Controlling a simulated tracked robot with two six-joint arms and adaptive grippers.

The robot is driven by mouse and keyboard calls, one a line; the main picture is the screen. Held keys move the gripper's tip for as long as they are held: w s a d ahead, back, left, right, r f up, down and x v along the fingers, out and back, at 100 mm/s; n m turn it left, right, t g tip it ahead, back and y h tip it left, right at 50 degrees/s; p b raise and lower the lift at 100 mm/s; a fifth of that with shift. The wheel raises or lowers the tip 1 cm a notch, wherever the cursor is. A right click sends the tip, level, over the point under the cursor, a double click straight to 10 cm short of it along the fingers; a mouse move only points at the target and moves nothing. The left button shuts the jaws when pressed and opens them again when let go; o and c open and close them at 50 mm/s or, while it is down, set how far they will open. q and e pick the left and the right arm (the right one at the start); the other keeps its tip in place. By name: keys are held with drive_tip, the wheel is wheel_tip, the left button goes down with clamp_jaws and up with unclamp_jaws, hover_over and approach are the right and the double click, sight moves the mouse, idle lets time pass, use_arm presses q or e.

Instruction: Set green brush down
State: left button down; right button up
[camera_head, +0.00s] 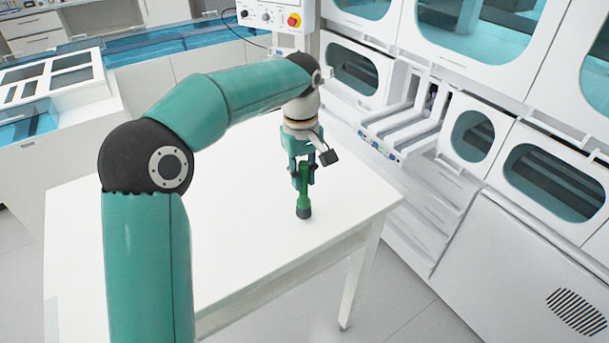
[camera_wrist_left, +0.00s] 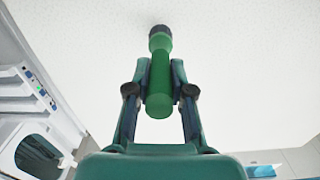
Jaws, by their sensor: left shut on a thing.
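The green brush (camera_head: 303,194) is upright near the front right edge of the white table (camera_head: 240,215), its dark end pointing down. My left gripper (camera_head: 302,176) is above the table and shut on the upper part of the brush. In the left wrist view the two fingers (camera_wrist_left: 158,88) press the green brush (camera_wrist_left: 159,70) from both sides, and its dark end points to the table. I cannot tell whether the dark end touches the table top. My right gripper is in neither view.
The table top around the brush is bare. White cabinets with teal windows (camera_head: 472,136) stand to the right, with a white tray unit (camera_head: 400,125) jutting out. A control box with a red button (camera_head: 294,19) is at the back.

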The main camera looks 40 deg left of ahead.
use_arm(q)
drive_tip(key=shift+f+b, duration=0.3)
drive_tip(key=shift+f, duration=0.15)
idle(0.4)
drive_tip(key=c, duration=0.9)
unclamp_jaws()
drive_tip(key=shift+c, duration=0.2)
drive_tip(key=shift+r, duration=0.1)
wheel_tip(320, 180, up, 10)
drive_tip(key=shift+w+a, duration=0.1)
drive_tip(key=shift+a, duration=0.05)
drive_tip(key=shift+r, duration=0.85)
